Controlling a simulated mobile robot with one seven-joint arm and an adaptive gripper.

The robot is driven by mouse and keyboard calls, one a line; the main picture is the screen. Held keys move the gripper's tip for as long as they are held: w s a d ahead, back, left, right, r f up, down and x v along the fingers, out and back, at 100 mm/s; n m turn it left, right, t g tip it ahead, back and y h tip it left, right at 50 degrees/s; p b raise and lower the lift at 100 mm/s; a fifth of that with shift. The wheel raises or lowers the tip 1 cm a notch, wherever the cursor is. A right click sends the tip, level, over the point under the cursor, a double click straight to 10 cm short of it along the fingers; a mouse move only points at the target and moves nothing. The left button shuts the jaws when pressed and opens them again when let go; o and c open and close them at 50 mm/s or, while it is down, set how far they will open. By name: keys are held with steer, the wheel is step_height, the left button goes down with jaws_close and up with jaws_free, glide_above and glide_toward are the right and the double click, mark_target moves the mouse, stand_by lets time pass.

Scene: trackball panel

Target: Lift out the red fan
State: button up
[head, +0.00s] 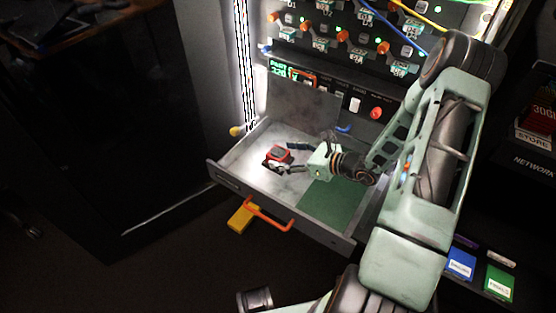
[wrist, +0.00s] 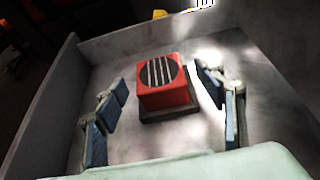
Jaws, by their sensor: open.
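The red fan (head: 278,155) is a small red box with a dark round grille, lying in the left part of an open grey drawer (head: 230,157). In the wrist view the red fan (wrist: 165,83) sits on a dark square base on the drawer floor. My gripper (head: 282,158) reaches into the drawer from the right. In the wrist view my gripper (wrist: 163,95) is open, with one blue-padded finger on each side of the fan. Gaps show between the fan and both fingers there. Part of the fan is hidden by a finger in the head view.
The drawer has an orange handle (head: 268,213) in front and a green patch (head: 331,199) on its floor at right. Its walls stand around the fan. Behind rises a panel with switches, a red knob (head: 376,112) and cables. A yellow block (head: 242,218) shows below the drawer.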

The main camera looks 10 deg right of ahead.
steer(key=shift+x, duration=1.15)
steer(key=c, duration=1.3)
steer(key=shift+r, duration=0.1)
